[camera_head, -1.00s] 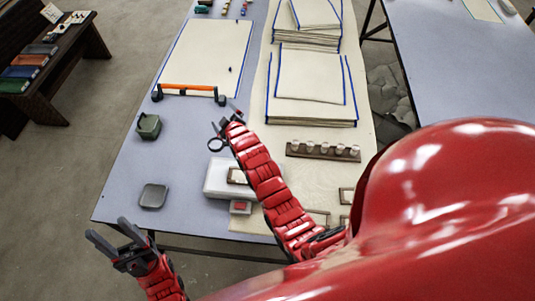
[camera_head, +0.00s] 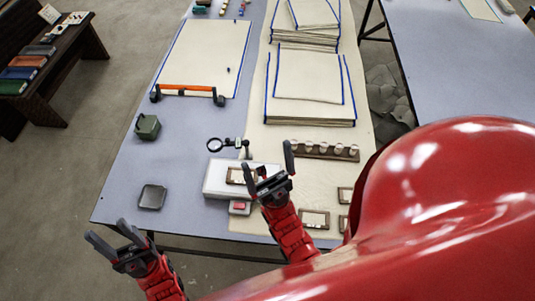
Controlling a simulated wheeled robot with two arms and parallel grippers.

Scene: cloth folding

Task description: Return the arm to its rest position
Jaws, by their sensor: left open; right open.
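My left gripper (camera_head: 112,238) is open and empty at the lower left, just off the table's front left corner. My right gripper (camera_head: 268,166) is open with its fingers pointing up the picture. It shows in front of the white box (camera_head: 212,182) near the table's front edge, and I see nothing between its fingers. How high it is above the table I cannot tell. A stack of cream cloths with blue edges (camera_head: 308,85) lies further back, apart from both grippers.
A flat cream cloth (camera_head: 205,55) lies at the back left. A dark bench (camera_head: 50,75) stands left.

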